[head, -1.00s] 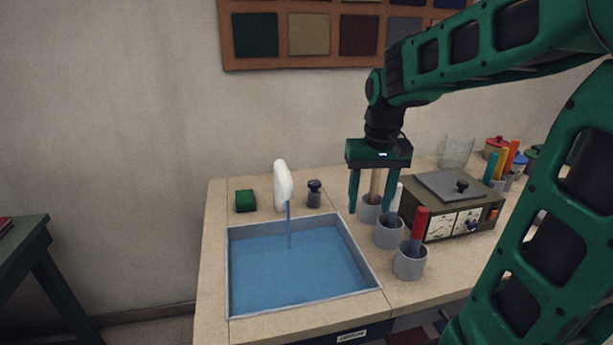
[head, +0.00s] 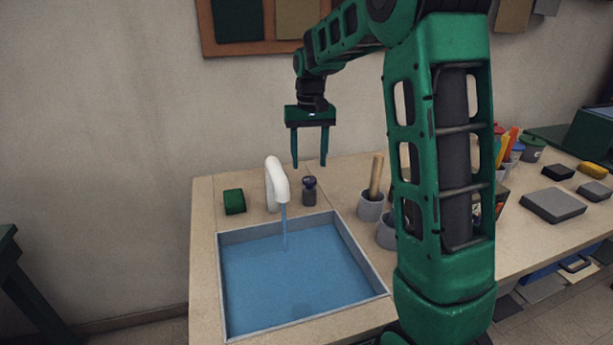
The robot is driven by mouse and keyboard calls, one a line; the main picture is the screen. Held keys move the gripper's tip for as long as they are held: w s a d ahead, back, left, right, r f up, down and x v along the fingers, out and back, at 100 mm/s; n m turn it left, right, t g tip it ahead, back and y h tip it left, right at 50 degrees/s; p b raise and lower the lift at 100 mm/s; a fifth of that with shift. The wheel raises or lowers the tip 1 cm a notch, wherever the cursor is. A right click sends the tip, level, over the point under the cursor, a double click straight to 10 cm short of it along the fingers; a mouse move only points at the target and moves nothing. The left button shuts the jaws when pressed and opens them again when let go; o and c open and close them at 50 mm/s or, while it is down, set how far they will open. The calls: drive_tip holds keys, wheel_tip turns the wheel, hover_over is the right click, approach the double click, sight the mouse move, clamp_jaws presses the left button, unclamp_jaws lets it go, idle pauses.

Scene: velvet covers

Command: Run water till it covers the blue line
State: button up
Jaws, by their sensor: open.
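The white faucet (head: 274,180) stands behind the sink, and a thin stream of water (head: 285,232) runs from it. The sink basin (head: 226,300) holds blue water (head: 285,282), with a strip of pale wall showing above the surface. No blue line can be made out on the walls. A small dark-topped grey knob (head: 309,193) stands on the counter right of the faucet. My gripper (head: 309,163) is open and empty, pointing down, its fingertips above and apart from the knob in this view.
A green block (head: 234,202) sits left of the faucet. Grey cups, one (head: 370,206) with a wooden handle (head: 376,172), stand right of the sink. My arm hides part of the counter. Dark and grey slabs (head: 553,205) lie farther right.

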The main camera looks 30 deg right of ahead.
sight(309, 179)
wheel_tip(309, 179, down, 6)
drive_tip(key=shift+s+r, duration=0.1)
idle(0.4)
